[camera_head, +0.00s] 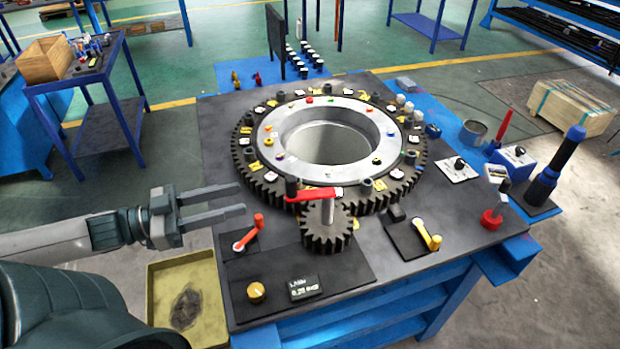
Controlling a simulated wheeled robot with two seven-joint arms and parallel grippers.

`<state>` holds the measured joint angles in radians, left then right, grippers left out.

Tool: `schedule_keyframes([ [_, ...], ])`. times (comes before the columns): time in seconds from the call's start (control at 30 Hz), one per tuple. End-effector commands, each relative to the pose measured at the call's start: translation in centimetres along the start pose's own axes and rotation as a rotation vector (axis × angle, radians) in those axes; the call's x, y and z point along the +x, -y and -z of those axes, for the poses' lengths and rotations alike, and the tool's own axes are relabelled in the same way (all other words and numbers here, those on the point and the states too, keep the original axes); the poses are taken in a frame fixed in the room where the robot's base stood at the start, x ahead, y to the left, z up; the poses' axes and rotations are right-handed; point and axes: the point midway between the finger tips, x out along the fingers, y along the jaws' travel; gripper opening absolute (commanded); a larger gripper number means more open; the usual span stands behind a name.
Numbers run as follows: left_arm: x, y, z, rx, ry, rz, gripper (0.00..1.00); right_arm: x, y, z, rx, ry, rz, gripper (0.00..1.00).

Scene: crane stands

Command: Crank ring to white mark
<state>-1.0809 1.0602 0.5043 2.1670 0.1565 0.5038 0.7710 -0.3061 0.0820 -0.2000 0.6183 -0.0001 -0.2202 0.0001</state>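The large dark toothed ring (243,165) lies flat on the table around a silver inner ring (275,150) with a round opening. White and yellow tags, dark posts and small coloured pegs sit around it; I cannot tell which tag is the white mark. A small pinion gear (326,236) stands at the ring's near edge. Its red crank arm (318,194) points left and ends in a dark upright handle (292,188). My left gripper (241,199) is open and empty, left of the handle and apart from it. My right gripper is not in view.
A red-handled lever (249,233) sits just below my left gripper, and a yellow-handled lever (428,236) right of the pinion. In front are an orange knob (256,291) and a small display (304,288). A yellow tray (213,302) is at lower left. Upright tools stand at right.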

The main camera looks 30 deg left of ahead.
Motion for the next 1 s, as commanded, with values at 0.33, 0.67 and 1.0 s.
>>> schedule_keyframes([
  [0.33, 1.6, 0.1, 0.0, 0.001, -0.002, 0.0, 0.39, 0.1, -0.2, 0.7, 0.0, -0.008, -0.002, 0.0],
  [0.67, 4.5, 0.0, 0.1, 0.002, -0.004, -0.001, 0.39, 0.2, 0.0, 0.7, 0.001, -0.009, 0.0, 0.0],
  [1.0, 7.3, 0.1, 0.0, 0.002, -0.002, 0.001, 0.39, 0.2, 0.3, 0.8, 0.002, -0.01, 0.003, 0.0],
])
